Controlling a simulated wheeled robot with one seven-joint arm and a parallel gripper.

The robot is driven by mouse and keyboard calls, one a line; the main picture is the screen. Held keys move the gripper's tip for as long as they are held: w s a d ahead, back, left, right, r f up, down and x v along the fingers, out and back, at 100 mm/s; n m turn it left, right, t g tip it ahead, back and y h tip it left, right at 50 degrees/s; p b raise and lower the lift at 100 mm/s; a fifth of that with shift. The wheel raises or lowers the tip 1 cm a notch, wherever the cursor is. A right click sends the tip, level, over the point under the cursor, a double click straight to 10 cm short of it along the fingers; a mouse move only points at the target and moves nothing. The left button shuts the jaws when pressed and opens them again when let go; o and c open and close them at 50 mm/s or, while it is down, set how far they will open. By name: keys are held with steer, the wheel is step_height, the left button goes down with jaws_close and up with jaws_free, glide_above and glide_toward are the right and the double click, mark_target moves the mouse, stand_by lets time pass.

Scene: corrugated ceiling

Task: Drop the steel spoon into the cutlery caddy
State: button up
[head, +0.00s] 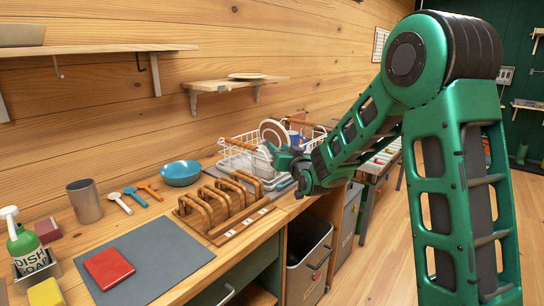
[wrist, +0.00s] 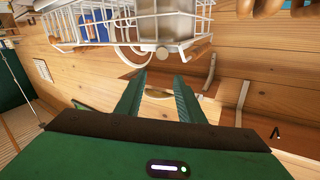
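A pale spoon-shaped utensil (head: 120,202), which looks like the steel spoon, lies on the wooden counter beside a blue one and an orange one. A grey metal cylinder (head: 86,201), open at the top, stands upright just left of them. It may be the cutlery caddy; I cannot tell for sure. My gripper (head: 284,156) is well to the right of both, in front of the dish rack. In the wrist view my gripper (wrist: 160,78) has its two fingers apart with nothing between them. The spoon and cylinder are not identifiable in the wrist view.
The white wire dish rack (head: 240,155) holds plates close to my gripper. A blue bowl (head: 181,173) and a wooden slotted rack (head: 215,205) stand between it and the utensils. A soap bottle (head: 24,243) is at left.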

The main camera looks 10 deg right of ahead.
steer(key=s+d, duration=0.1)
steer(key=s, duration=0.9)
steer(key=shift+s, duration=0.3)
steer(key=s+d+f+m+g+h, duration=0.1)
steer(key=s+d+f+g+h, duration=0.1)
steer(key=s+d+f+g, duration=0.45)
steer(key=s+d+f+m+g+h, duration=0.1)
steer(key=s+d+f+g, duration=0.25)
steer(key=s+d, duration=0.65)
steer(key=s+a+m+g+y, duration=0.1)
steer(key=s+m+g, duration=0.2)
steer(key=s, duration=2.4)
steer(key=g, duration=0.5)
steer(key=shift+s+a+f, duration=0.2)
steer(key=shift+s+f, duration=0.1)
